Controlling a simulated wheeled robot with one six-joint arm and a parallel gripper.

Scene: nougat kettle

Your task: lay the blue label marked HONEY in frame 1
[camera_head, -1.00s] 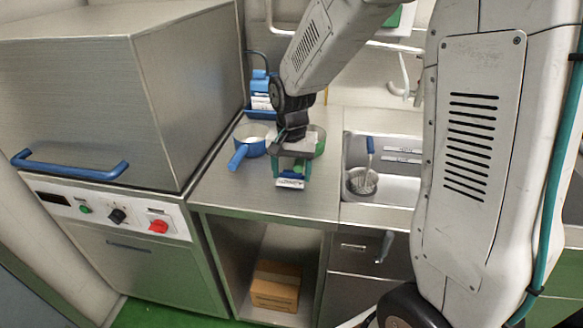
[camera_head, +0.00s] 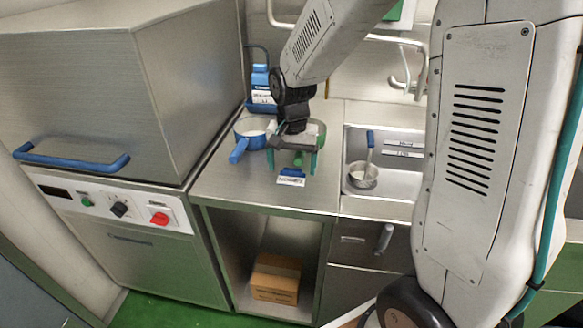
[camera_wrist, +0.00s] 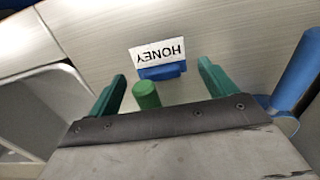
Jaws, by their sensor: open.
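The HONEY label (camera_head: 291,180) is a white plate with a blue grip part, lying on the steel counter near its front edge. In the wrist view its lettering (camera_wrist: 157,52) is upside down and its blue part (camera_wrist: 162,72) faces my gripper. My gripper (camera_head: 292,165) is open above the counter, just behind the label. In the wrist view the green fingertips (camera_wrist: 160,72) are wide apart, one toward each side of the label, with clear gaps. I cannot make out which thing is frame 1.
A blue-handled pan (camera_head: 239,150) stands left of my gripper. A green handle (camera_wrist: 147,95) shows between my fingers; its pot is partly hidden behind my gripper. Right is a sink (camera_head: 352,150) with a ladle (camera_head: 364,176) and white plates (camera_head: 404,154).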

